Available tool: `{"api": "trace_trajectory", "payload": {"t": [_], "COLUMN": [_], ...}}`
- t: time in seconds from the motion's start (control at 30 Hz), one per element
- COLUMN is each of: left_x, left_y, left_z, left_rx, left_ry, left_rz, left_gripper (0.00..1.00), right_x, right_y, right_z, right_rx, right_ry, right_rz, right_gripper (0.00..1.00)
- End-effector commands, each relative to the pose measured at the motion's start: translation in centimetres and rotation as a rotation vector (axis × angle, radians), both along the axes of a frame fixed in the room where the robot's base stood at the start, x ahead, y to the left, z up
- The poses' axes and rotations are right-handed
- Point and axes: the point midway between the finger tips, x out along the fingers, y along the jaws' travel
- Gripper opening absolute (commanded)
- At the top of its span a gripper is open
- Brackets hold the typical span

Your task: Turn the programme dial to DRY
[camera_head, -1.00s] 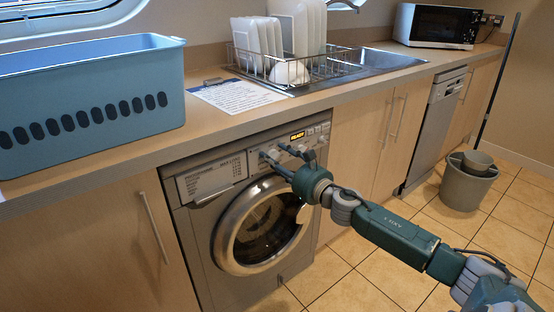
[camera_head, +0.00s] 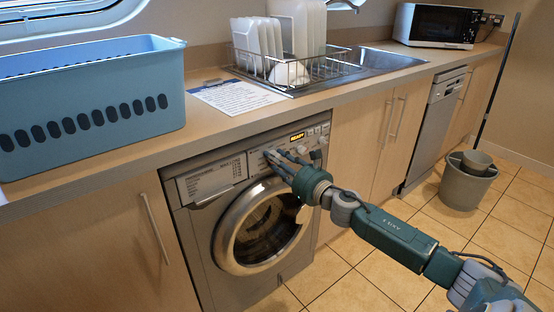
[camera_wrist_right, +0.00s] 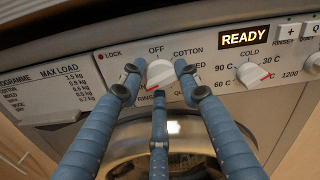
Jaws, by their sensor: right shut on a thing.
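The programme dial (camera_wrist_right: 160,73) is a white round knob on the washing machine's panel (camera_head: 255,161). Its red mark is at the lower side, towards the word RINSE. OFF stands above it, COTTON at upper right. Other words around it are partly covered by fingers; I cannot read DRY. My right gripper (camera_wrist_right: 159,84) has its three blue fingers closed around the dial, one at left, one at right and one below. In the head view the right gripper (camera_head: 278,160) reaches the panel and hides the dial. My left gripper is not in view.
The lit display (camera_wrist_right: 244,37) reads READY. A temperature dial (camera_wrist_right: 250,75) sits right of the programme dial, with another knob at the picture's edge. The round door (camera_head: 261,228) is below. A blue basket (camera_head: 95,85) and a printed sheet (camera_head: 238,96) lie on the worktop above.

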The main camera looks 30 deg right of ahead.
Motion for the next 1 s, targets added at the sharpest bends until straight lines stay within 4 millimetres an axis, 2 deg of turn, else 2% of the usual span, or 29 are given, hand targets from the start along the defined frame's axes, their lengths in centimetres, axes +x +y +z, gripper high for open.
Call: {"api": "trace_trajectory", "payload": {"t": [0.03, 0.5, 1.0], "left_x": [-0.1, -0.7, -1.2], "left_y": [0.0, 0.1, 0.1], "left_z": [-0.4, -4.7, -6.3], "left_rx": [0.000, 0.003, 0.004], "left_ry": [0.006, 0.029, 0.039], "left_rz": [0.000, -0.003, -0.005], "left_gripper": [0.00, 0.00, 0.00], "right_x": [0.1, 0.1, 0.2], "right_y": [-0.1, -0.4, -0.6], "right_z": [0.6, 0.8, 0.8], "right_rx": [0.041, 0.391, 0.509], "right_ry": [-0.003, 0.021, 0.027], "right_rz": [-0.001, -0.004, -0.007], "right_gripper": [0.07, 0.07, 0.07]}}
